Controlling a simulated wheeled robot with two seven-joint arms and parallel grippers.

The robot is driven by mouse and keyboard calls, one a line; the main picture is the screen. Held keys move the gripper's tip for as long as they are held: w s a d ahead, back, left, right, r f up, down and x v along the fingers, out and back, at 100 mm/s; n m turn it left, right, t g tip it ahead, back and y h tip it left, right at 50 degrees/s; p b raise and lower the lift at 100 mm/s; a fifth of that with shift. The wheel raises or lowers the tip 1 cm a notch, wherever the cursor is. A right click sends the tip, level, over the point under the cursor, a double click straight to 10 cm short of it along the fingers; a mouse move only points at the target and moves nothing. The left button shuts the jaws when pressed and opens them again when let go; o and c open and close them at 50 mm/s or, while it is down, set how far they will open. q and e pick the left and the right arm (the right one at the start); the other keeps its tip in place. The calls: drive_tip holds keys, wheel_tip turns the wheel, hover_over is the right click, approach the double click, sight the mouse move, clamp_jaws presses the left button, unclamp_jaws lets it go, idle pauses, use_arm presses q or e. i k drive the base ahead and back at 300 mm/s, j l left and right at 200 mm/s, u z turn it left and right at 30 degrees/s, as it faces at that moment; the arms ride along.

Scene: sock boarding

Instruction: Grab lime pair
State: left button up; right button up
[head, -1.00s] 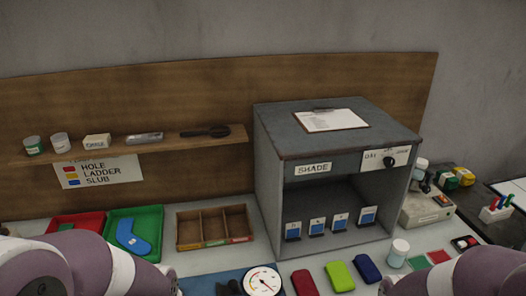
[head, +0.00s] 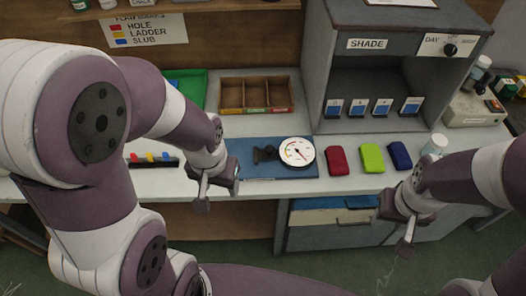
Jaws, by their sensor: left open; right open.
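The lime pair (head: 372,158) is a small bright green folded bundle lying on the light bench top, between a red pair (head: 337,161) on its left and a navy pair (head: 400,155) on its right. My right gripper (head: 404,240) is open and empty, in front of the bench edge, below and right of the lime pair and apart from it. My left gripper (head: 216,196) is open and empty near the bench's front edge, left of the blue board, well away from the lime pair.
A dial gauge (head: 296,152) sits on a blue board (head: 240,166) left of the pairs. The grey shade cabinet (head: 350,88) stands behind them. A white-lidded jar (head: 435,145) is right of the navy pair. A divided wooden tray (head: 255,94) stands behind the board.

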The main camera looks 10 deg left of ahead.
sight(371, 159)
drive_tip(key=i+l, duration=0.15)
drive_tip(key=l, duration=0.2)
drive_tip(key=i+l, duration=0.15)
drive_tip(key=l, duration=0.2)
drive_tip(key=i+l, duration=0.1)
drive_tip(key=l, duration=0.25)
drive_tip(key=i+l, duration=0.15)
drive_tip(key=l, duration=0.2)
drive_tip(key=u, duration=0.4)
drive_tip(key=l+u, duration=0.15)
drive_tip(key=u, duration=0.25)
drive_tip(key=l+u, duration=0.1)
drive_tip(key=u, duration=0.3)
drive_tip(key=l+u, duration=0.15)
drive_tip(key=u, duration=0.25)
drive_tip(key=i, duration=0.05)
